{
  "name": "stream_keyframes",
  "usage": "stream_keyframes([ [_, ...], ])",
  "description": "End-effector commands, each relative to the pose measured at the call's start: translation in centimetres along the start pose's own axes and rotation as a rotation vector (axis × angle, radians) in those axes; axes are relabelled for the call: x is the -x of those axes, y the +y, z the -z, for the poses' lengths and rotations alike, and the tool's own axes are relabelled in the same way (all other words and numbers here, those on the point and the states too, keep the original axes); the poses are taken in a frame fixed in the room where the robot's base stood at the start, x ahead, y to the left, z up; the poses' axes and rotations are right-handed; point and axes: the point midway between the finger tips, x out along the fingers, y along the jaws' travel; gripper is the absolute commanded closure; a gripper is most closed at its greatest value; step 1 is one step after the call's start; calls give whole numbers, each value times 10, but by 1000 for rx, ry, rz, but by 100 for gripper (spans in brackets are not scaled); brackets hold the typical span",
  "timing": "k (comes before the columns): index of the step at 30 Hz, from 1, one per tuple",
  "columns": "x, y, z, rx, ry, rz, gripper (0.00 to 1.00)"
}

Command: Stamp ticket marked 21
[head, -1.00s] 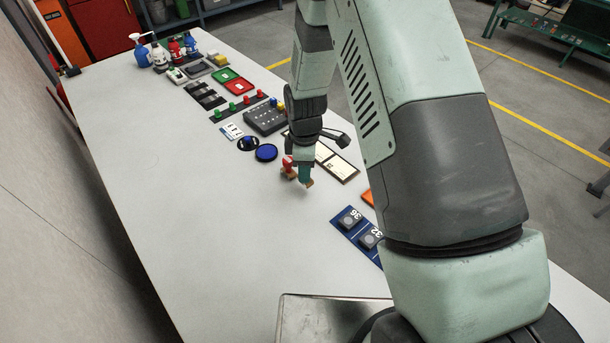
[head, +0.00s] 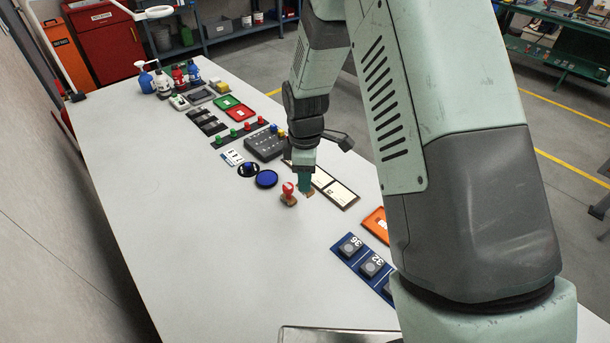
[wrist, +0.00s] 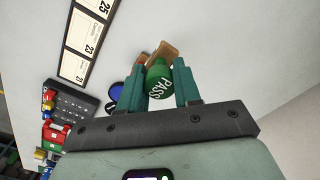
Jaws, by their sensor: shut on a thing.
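My gripper (wrist: 160,85) is shut on a green stamp (wrist: 158,80) lettered PASS, with a brown base beyond the fingertips. In the head view my gripper (head: 306,180) is over the table beside the tickets, and the base shows just below it; I cannot tell whether it touches the table. The ticket marked 21 (wrist: 74,67) lies at the near end of a dark-framed row in the wrist view, apart from the stamp. Tickets 23 (wrist: 86,36) and 25 (wrist: 97,7) lie beyond it. A round blue pad (head: 266,179) lies left of my gripper.
A red-handled stamp (head: 289,193) stands close to the left of my gripper. A dark keypad box (head: 265,146) is behind. A blue board (head: 345,254) with numbered blocks and an orange tray (head: 377,224) lie nearer. The table's left side (head: 180,210) is clear.

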Motion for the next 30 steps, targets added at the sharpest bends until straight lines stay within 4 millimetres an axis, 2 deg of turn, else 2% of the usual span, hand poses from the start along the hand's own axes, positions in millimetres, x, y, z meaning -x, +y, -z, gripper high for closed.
stream_keyframes([
  [4, -1, 6, 4, 1, 0, 0, 87],
  [7, -4, 21, 16, 3, 0, -1, 87],
  [12, -10, 63, 51, 5, 1, -4, 87],
  [18, -15, 101, 93, 5, 0, -2, 87],
  [24, -17, 120, 118, 1, 0, -1, 87],
  [30, -22, 124, 124, 0, -1, 0, 87],
])
